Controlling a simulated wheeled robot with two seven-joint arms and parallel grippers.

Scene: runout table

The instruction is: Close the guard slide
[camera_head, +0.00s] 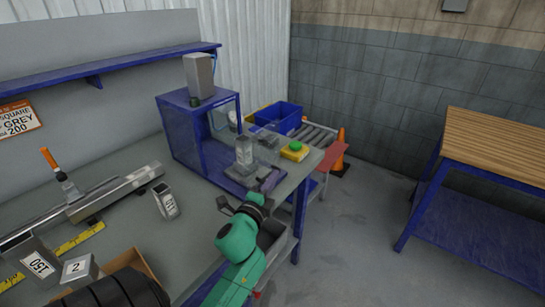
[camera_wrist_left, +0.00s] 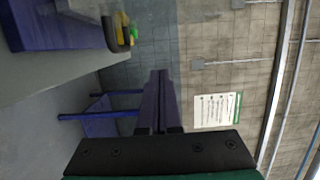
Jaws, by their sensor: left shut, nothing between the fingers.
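A blue press-like machine (camera_head: 190,140) stands at the far end of the grey table. A clear panel, seemingly the guard slide, shows faintly beside its open front (camera_head: 266,137); its exact edges and position are hard to tell. A grey labelled block (camera_head: 244,151) stands on the machine's base. My left gripper (camera_head: 271,179) is shut and empty, at the table's right edge just in front of the machine base. In the left wrist view its two purple fingers (camera_wrist_left: 159,100) lie together, with the machine's blue part (camera_wrist_left: 55,25) at upper left, apart from them. My right gripper is not in view.
A yellow box with a green button (camera_head: 295,150) sits at the table corner. Behind are a blue bin (camera_head: 279,117) and a roller conveyor (camera_head: 316,136). An orange cone (camera_head: 339,155) and a wood-topped bench (camera_head: 510,145) stand right. A metal rail (camera_head: 95,200) lies on the table.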

